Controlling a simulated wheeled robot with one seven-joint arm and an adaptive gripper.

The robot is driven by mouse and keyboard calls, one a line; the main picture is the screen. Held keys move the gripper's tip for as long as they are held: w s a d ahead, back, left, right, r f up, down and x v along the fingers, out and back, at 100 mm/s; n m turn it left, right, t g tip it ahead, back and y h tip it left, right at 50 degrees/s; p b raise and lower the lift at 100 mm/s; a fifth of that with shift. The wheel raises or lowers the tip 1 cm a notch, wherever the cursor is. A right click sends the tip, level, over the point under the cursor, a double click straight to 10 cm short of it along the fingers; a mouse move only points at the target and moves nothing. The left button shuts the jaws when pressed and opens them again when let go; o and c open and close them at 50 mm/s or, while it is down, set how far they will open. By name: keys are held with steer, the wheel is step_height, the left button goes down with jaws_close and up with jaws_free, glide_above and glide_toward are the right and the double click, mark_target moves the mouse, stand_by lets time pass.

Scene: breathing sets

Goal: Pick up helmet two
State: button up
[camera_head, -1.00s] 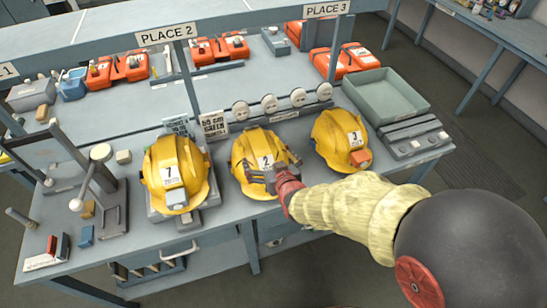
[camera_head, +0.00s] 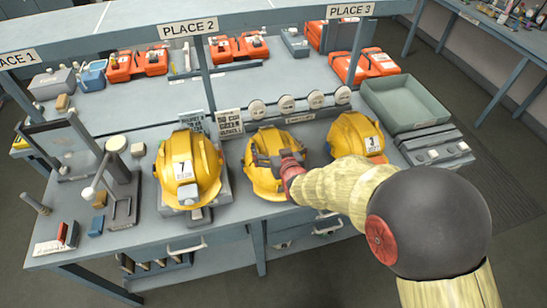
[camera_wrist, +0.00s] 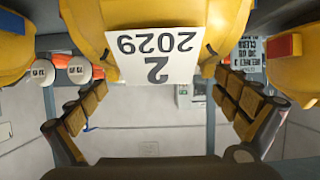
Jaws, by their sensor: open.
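Helmet two (camera_head: 263,187) is a yellow hard hat in the middle of three on the bench in the head view. In the wrist view, helmet two (camera_wrist: 140,15) fills the top centre, with its white label (camera_wrist: 152,54) reading 2 and 2029 upside down. My gripper (camera_head: 276,160) is at the helmet's upper front and covers its label in the head view. In the wrist view, the fingers of my gripper (camera_wrist: 160,92) are spread wide on either side of the label, their tips close to the shell. I cannot tell whether they touch it.
A yellow helmet marked 7 (camera_head: 205,160) stands to the left and one marked 3 (camera_head: 352,130) to the right, close to my arm. Round white discs (camera_head: 286,104) line the bench behind. A green-grey tray (camera_head: 405,102) is at the right.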

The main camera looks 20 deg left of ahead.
steer(key=shift+c, duration=0.4)
steer(key=shift+s+d+f, duration=0.1)
steer(key=shift+s+f, duration=0.05)
steer(key=c, duration=1.9)
